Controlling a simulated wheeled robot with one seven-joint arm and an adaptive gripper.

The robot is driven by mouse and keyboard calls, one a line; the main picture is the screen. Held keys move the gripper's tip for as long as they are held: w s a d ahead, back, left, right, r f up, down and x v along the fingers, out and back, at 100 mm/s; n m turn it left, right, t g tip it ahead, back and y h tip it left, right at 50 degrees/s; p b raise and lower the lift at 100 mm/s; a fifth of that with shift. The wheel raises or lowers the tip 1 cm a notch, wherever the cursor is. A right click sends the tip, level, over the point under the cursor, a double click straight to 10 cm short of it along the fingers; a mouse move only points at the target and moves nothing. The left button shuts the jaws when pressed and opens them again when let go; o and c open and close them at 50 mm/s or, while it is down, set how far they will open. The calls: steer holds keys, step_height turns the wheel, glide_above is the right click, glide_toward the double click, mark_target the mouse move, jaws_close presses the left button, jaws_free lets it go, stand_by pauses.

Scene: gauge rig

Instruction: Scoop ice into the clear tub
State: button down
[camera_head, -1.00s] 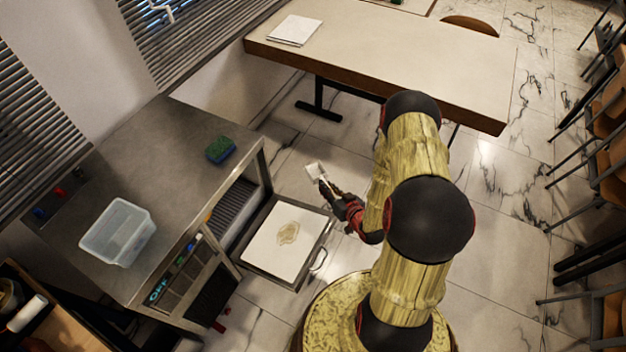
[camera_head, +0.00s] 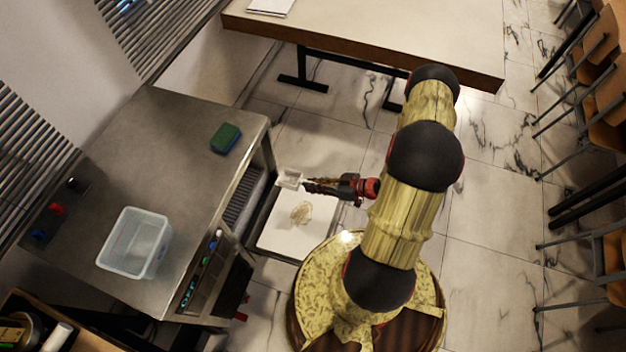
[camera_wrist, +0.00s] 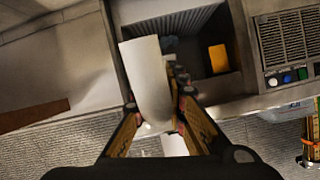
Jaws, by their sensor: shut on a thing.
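My gripper (camera_head: 308,186) is shut on a white scoop (camera_head: 290,178). The scoop is held over the lowered white door (camera_head: 290,238) of the steel machine, in front of its open compartment. In the wrist view the scoop (camera_wrist: 148,75) stands out between the fingers towards the dark ribbed opening (camera_wrist: 190,30). I cannot make out ice in the scoop. The clear tub (camera_head: 135,243) stands upright on the steel counter (camera_head: 165,140) at the left and looks empty.
A green and blue sponge (camera_head: 225,138) lies at the counter's right edge. A yellow-orange piece (camera_wrist: 218,58) shows inside the opening. Buttons (camera_wrist: 287,76) sit beside it. A long table (camera_head: 380,35) stands behind, chairs (camera_head: 600,130) at the right.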

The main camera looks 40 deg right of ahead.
steer(key=shift+w+a+f, duration=0.15)
steer(key=shift+w+a, duration=0.25)
steer(key=b+x, duration=0.4)
steer(key=x, duration=0.6)
steer(key=d+b+x, duration=0.1)
steer(key=b+x, duration=0.3)
steer(key=x, duration=0.6)
steer(key=w+b+x, duration=0.1)
steer(key=b+x, duration=0.3)
steer(key=x, duration=0.7)
steer(key=shift+d+b, duration=0.25)
steer(key=shift+b, duration=0.15)
steer(key=shift+a, duration=0.15)
